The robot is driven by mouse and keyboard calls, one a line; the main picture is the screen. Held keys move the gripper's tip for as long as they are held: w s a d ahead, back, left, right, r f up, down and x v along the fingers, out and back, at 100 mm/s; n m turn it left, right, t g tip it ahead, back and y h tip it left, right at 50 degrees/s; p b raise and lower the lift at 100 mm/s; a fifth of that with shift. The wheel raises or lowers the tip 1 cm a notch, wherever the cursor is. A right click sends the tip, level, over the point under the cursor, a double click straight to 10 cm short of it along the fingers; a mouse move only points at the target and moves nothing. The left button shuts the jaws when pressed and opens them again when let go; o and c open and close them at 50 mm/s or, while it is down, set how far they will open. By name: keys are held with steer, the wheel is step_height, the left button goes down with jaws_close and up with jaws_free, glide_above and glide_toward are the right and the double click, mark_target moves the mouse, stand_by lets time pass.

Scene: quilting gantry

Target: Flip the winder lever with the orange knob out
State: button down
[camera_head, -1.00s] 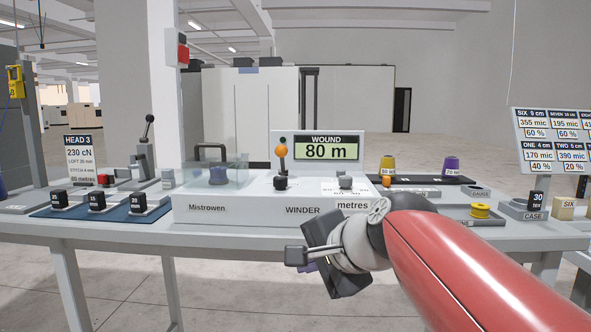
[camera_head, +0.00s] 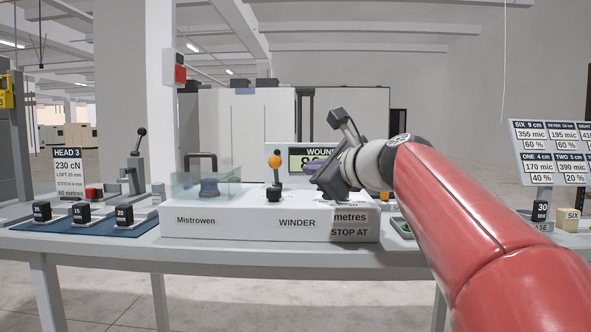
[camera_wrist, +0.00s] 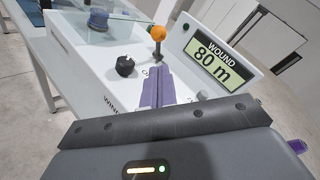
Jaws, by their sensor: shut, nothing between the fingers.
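My gripper hides part of the WOUND display (camera_head: 305,158), which reads 80 m in the wrist view.
A clear-walled box (camera_head: 207,184) with a purple spool stands on the winder's left. The display panel (camera_wrist: 214,62) rises close right of the knob. Black blocks sit on a blue mat (camera_head: 84,228) at far left. A sign board (camera_head: 548,150) stands at right.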

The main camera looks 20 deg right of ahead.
mark_target(275, 162)
steer(key=x, duration=0.9)
steer(key=shift+w+p, duration=0.15)
steer(key=shift+p, duration=0.2)
